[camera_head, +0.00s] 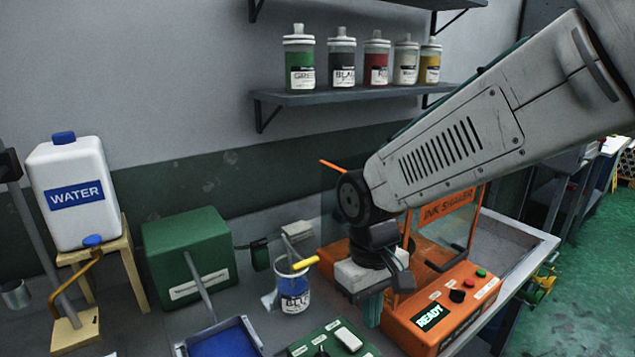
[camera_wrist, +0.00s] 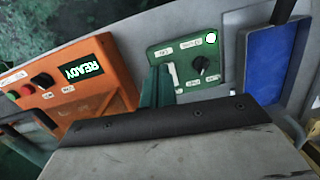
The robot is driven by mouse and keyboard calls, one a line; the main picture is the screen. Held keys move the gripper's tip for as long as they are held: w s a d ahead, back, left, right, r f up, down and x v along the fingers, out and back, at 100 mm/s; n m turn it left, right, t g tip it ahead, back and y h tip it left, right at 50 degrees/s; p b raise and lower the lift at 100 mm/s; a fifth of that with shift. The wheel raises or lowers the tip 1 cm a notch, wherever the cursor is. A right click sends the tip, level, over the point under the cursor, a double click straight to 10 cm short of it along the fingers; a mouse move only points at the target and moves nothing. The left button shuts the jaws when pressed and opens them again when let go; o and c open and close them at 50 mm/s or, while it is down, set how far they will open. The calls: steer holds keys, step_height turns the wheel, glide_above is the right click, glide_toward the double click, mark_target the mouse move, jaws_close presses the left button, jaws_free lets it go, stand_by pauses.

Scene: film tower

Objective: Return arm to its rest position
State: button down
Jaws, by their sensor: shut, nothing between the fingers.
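My gripper (camera_head: 374,307) hangs at the end of my arm in the head view, just in front of the orange ink shaker (camera_head: 431,303). Its fingers point down and are shut with nothing between them. In the wrist view the closed fingers (camera_wrist: 158,88) show as a green pair over the left edge of the green control panel (camera_wrist: 190,66). The shaker's READY display (camera_wrist: 82,70) is lit to their left. My arm reaches in from the upper right and hides part of the shaker.
A jar of blue ink (camera_head: 293,285) stands left of my gripper. A blue tray (camera_head: 219,341) and the green panel (camera_head: 331,343) lie at the front. A green box (camera_head: 188,256), a water tank (camera_head: 75,194) and a shelf (camera_head: 345,95) with several ink bottles stand behind.

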steer(key=s+d+r+m+t, duration=0.1)
steer(key=s+d+r+m, duration=0.2)
steer(key=s+d, duration=0.4)
steer(key=s+d+r+m+t, duration=0.1)
steer(key=s+d+r+m, duration=0.2)
steer(key=s+d+r, duration=0.3)
steer(key=s+d, duration=0.1)
steer(key=d, duration=0.3)
steer(key=shift+s+t+y, duration=0.3)
steer(key=shift+s, duration=0.1)
